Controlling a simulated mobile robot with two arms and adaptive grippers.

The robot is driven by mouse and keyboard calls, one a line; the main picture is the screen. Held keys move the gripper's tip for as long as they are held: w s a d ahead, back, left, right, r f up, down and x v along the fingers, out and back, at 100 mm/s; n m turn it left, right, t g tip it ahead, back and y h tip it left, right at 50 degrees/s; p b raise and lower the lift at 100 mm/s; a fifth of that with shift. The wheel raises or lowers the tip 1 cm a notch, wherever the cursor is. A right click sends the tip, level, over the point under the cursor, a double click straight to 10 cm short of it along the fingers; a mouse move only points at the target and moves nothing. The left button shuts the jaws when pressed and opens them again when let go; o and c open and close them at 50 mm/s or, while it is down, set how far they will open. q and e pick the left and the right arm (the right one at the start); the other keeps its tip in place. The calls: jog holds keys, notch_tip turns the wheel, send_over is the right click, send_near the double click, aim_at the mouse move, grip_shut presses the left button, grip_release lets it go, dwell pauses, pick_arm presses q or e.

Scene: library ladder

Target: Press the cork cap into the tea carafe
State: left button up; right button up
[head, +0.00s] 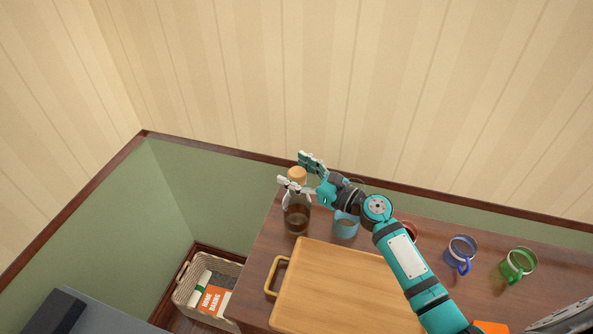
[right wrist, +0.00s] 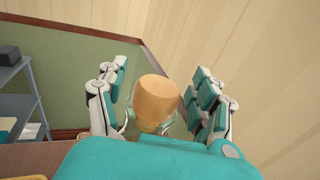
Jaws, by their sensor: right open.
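The glass tea carafe (head: 296,216), with dark tea inside, stands upright at the back left of the wooden cabinet top. The tan cork cap (head: 297,174) sits at the carafe's mouth; I cannot tell how deep it is. In the right wrist view the cork cap (right wrist: 157,99) is large, above the clear glass rim (right wrist: 130,128). My right gripper (head: 297,171) is open, with one finger on either side of the cap. In the right wrist view gaps show between the cap and both fingers of the gripper (right wrist: 160,85). My left gripper is not in view.
A wooden board (head: 345,290) with a brass handle (head: 275,277) lies in front of the carafe. A light-blue mug (head: 346,225) stands close right of it. A blue mug (head: 461,254) and a green mug (head: 518,264) stand farther right. A basket (head: 190,290) is below left.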

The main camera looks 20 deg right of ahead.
jog(key=v, duration=1.2)
dwell(0.3)
